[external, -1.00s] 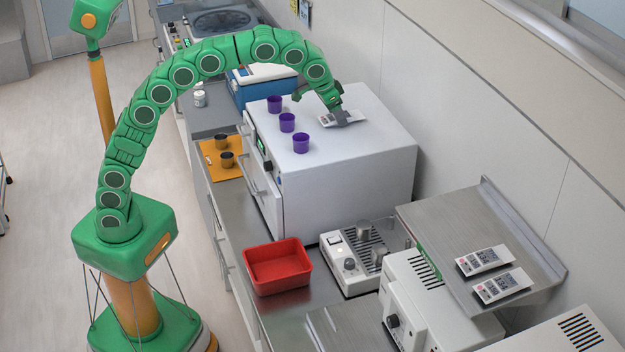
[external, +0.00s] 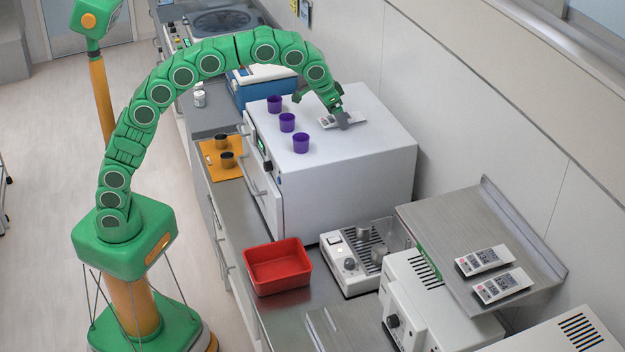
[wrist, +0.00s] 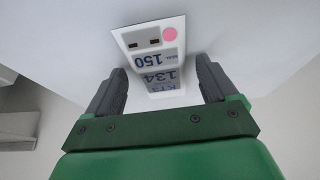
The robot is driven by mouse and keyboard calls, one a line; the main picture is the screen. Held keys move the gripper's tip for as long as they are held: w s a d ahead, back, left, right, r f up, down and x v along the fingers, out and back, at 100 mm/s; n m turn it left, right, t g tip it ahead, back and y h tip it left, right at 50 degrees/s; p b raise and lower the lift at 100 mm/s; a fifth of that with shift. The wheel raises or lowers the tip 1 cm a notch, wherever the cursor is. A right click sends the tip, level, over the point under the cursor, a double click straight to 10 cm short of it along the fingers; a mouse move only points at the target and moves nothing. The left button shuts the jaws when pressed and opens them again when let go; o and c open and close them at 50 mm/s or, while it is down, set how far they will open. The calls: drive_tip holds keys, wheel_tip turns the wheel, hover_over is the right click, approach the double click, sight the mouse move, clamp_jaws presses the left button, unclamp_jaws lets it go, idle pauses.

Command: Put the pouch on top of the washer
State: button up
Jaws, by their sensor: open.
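A flat white pouch (external: 354,118) with printed dark numbers and a pink dot lies on the top of a large white boxy machine (external: 350,150), which I take to be the washer. In the wrist view the pouch (wrist: 155,50) lies ahead of and between my fingers, with a gap on both sides. My gripper (wrist: 162,88) is open, low over the top surface, and does not hold the pouch. In the external view my gripper (external: 343,122) partly covers the pouch. Two similar pouches, one (external: 478,260) behind the other (external: 502,287), lie on a steel shelf at the right.
Three purple cups (external: 287,122) stand in a row on the machine's left side. A red tray (external: 278,283), a small device with knobs (external: 350,264) and an orange mat (external: 212,160) with dark cups are on the counter. The wall rises behind the machine. Its near top is clear.

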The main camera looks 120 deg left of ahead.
drive_tip(key=v, duration=1.2)
drive_tip(key=s+d+f+m+g+h, duration=0.15)
drive_tip(key=s+d+f, duration=0.35)
drive_tip(key=d, duration=0.8)
drive_tip(key=s+d+f+m+g+h, duration=0.1)
drive_tip(key=s+d+f+m, duration=0.25)
drive_tip(key=s+d, duration=0.65)
drive_tip(key=s+d+f+m, duration=0.1)
drive_tip(key=s+d+f, duration=0.4)
drive_tip(key=s, duration=0.3)
drive_tip(key=s+d+f+m+g, duration=0.1)
drive_tip(key=s+d+f, duration=0.4)
drive_tip(key=s, duration=0.3)
drive_tip(key=s+d+f+m+g, duration=0.1)
drive_tip(key=s+d+f+m, duration=0.1)
drive_tip(key=s+d+f, duration=0.3)
drive_tip(key=s+d, duration=0.1)
drive_tip(key=s, duration=0.2)
drive_tip(key=shift+s+d+f+h, duration=0.25)
drive_tip(key=shift+s+f+h, duration=0.05)
drive_tip(key=shift+s+h, duration=0.05)
drive_tip(key=shift+g, duration=0.25)
